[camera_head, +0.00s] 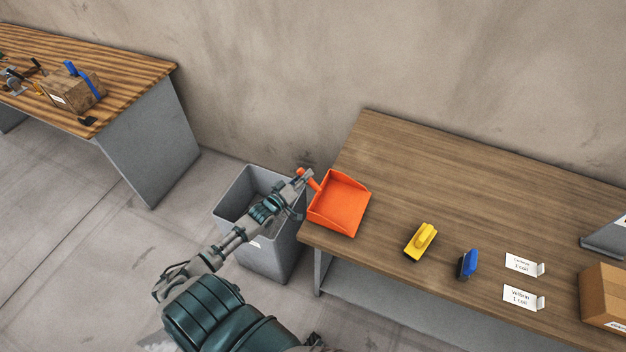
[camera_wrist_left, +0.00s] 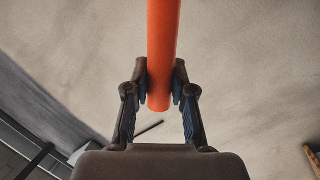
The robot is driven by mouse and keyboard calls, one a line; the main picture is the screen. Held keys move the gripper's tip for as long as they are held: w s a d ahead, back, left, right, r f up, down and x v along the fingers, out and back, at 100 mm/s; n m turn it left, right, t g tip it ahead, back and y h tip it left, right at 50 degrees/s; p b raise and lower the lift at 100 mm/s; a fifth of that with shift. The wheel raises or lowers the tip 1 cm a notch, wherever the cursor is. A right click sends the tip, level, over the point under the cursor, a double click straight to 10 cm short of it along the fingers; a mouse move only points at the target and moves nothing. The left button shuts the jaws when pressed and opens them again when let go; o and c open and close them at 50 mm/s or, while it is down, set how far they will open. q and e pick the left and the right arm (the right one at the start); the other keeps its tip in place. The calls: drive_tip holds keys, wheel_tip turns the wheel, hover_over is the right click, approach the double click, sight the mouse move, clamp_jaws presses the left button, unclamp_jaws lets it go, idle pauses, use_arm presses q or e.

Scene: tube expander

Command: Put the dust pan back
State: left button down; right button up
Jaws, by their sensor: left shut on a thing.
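The orange dust pan (camera_head: 340,203) is at the left end of the right-hand table (camera_head: 420,190), its tray over the table's left edge area; I cannot tell whether it touches the top. Its handle points left toward my left gripper (camera_head: 303,178). In the left wrist view my left gripper (camera_wrist_left: 160,88) is shut on the orange handle (camera_wrist_left: 163,45), with a finger on each side of it. The pan's tray is out of the left wrist view. My right gripper is not in view.
A grey bin (camera_head: 275,255) stands on the floor below my left arm, beside the table. A yellow brush (camera_head: 420,242), a blue brush (camera_head: 468,264), label cards (camera_head: 524,265) and a cardboard box (camera_head: 606,297) are on the table. Another workbench (camera_head: 100,75) stands at left.

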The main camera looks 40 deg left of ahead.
use_arm(q)
drive_tip(key=shift+w+d, duration=0.4)
drive_tip(key=shift+w, duration=0.4)
drive_tip(key=shift+w+d+f, duration=0.15)
drive_tip(key=shift+w+f, duration=0.05)
drive_tip(key=shift+f, duration=0.7)
drive_tip(key=shift+w+d+f, duration=0.1)
drive_tip(key=shift+w+f, duration=0.1)
drive_tip(key=shift+f, duration=0.7)
drive_tip(key=c, duration=1)
unclamp_jaws()
drive_tip(key=shift+s, duration=0.1)
